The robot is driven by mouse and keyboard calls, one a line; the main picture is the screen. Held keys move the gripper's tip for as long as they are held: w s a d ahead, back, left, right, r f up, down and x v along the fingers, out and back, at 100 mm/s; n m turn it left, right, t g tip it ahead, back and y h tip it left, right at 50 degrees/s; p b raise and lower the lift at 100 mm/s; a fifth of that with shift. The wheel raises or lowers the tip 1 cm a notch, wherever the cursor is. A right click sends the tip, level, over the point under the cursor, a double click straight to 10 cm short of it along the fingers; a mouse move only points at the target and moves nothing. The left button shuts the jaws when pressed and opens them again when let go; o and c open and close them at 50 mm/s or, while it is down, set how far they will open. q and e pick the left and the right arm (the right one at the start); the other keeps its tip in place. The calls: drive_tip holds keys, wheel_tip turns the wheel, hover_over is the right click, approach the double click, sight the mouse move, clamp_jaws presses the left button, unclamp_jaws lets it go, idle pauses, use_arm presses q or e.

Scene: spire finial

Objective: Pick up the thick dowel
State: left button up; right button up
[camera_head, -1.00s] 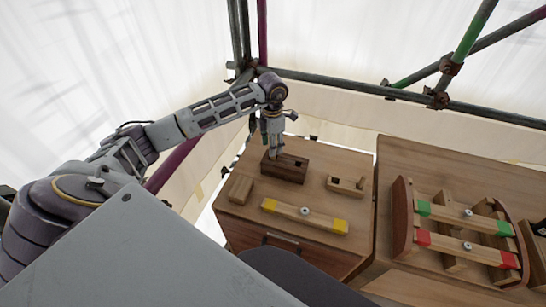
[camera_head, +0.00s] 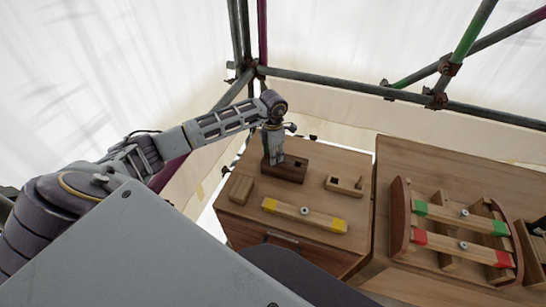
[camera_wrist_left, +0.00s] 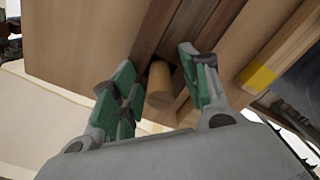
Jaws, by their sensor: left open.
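The thick dowel (camera_wrist_left: 160,84) is a light wooden cylinder. In the left wrist view it stands between the open fingers of my left gripper (camera_wrist_left: 158,92), and I cannot tell whether they touch it. In the head view my left gripper (camera_head: 273,158) points down at the left part of the dark wooden block (camera_head: 290,170), and hides the dowel there. The dark block also shows behind the dowel in the left wrist view. My right gripper is not in view.
A light block (camera_head: 241,189) lies left of the dark block and a small notched piece (camera_head: 345,186) to its right. A yellow-ended bar (camera_head: 304,214) lies in front. A rack with green- and red-ended bars (camera_head: 400,218) stands on the right table. Scaffold tubes (camera_head: 350,83) run behind.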

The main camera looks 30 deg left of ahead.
use_arm(q)
drive_tip(key=c, duration=0.9)
drive_tip(key=shift+c, duration=0.3)
drive_tip(key=shift+r, duration=0.1)
drive_tip(key=shift+r, duration=0.5)
wheel_tip(320, 180, up, 7)
drive_tip(key=shift+f+b, duration=0.15)
drive_tip(key=shift+b, duration=0.6)
drive_tip(key=shift+r, duration=1.1)
